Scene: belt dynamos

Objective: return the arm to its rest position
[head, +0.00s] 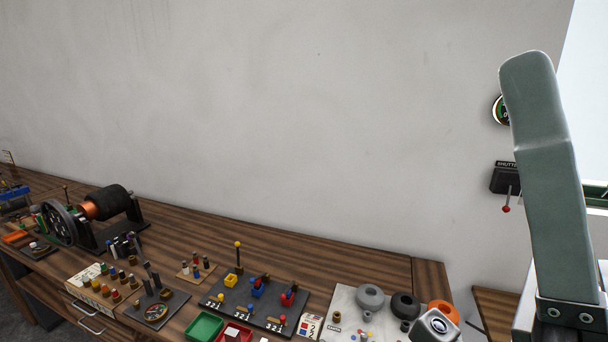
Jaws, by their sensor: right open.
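My right gripper (545,170) is at the right side, close to the camera. The other finger is not clearly seen. The gripper is open, and nothing shows held by it. It stands in front of the wall, to the right of the wooden bench (380,262), and covers part of the view behind it. My left gripper is not in view.
On the bench are a belt dynamo (88,212), a dark board (215,297) with coloured parts, a green tray (205,326) and grey and black round pieces (370,297). A switch box (504,178) and a round gauge (498,110) sit beside the finger. The wall above the bench is bare.

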